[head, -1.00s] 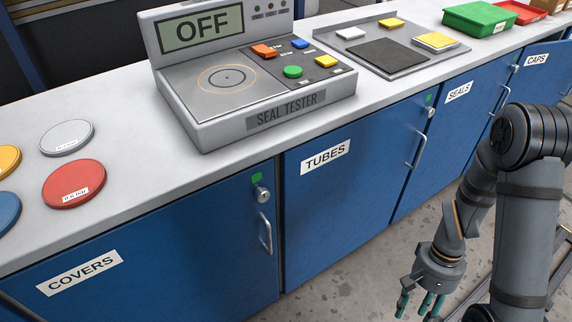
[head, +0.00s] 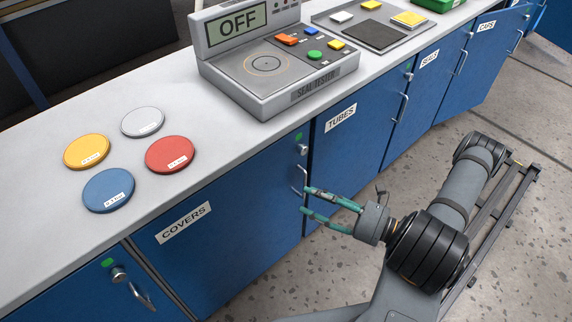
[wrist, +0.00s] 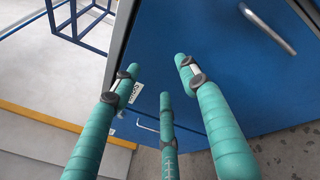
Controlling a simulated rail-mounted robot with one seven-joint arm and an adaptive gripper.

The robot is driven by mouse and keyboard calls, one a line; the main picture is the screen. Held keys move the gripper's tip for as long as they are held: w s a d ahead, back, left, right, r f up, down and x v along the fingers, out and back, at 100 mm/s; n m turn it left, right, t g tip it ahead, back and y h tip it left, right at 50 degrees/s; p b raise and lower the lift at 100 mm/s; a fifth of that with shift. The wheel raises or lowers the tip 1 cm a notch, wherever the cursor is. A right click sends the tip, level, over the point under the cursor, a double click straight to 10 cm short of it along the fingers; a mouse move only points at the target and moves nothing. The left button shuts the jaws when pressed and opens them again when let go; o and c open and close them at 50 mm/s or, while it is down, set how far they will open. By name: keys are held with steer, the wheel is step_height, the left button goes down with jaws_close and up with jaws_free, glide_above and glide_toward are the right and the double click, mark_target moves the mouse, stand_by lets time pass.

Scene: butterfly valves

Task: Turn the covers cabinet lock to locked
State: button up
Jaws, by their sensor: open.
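The covers cabinet (head: 235,215) is a blue door with a white COVERS label (head: 183,222). Its lock (head: 303,150) is a small round metal knob at the upper right corner of the door, with a green marker (head: 298,136) above it. A metal handle (head: 304,172) is below the lock, partly behind the fingers. My gripper (head: 305,200) is open and empty, its teal fingers pointing left at the door's right edge, below the lock. In the wrist view my gripper (wrist: 158,75) shows three spread fingers near a blue panel (wrist: 235,85). I cannot make out the lock there.
The counter above holds the seal tester (head: 270,75), which reads OFF, and several coloured discs (head: 108,190). The tubes cabinet (head: 345,150) is to the right. Another lock (head: 119,274) with a green marker is at lower left. The caps door (head: 490,65) appears ajar. Floor is open in front.

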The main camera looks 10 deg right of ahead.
mark_target(305, 150)
steer(key=w+d+m+t+h, duration=0.1)
steer(key=w+d+t+h, duration=0.3)
steer(key=w+d, duration=0.3)
steer(key=shift+n, duration=0.5)
steer(key=x, duration=1)
steer(key=shift+w+d+r+p, duration=0.1)
steer(key=shift+r+p, duration=0.1)
steer(key=shift+p, duration=0.2)
jaws_close()
